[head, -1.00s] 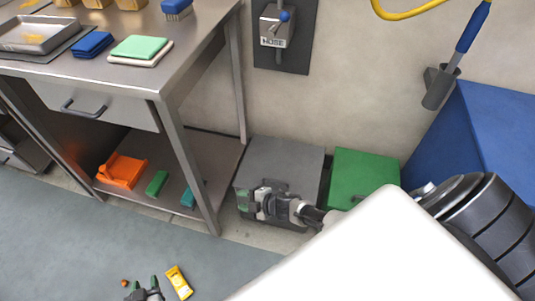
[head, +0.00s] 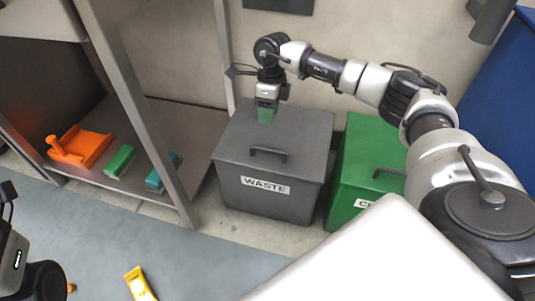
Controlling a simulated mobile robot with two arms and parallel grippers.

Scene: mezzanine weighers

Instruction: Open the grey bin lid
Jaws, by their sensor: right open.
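The grey bin (head: 235,187) stands on the floor against the wall, with a white WASTE label on its front. Its grey lid (head: 310,133) lies flat and closed, with a dark bar handle (head: 268,153) near the front edge. My right gripper (head: 266,117) points down over the rear part of the lid, behind the handle.
A green bin (head: 365,150) with its own handle stands close on the right, partly hidden by my arm. A steel table leg (head: 165,150) and lower shelf (head: 190,120) holding an orange scoop (head: 80,148) are on the left. A yellow object (head: 139,284) lies on the floor.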

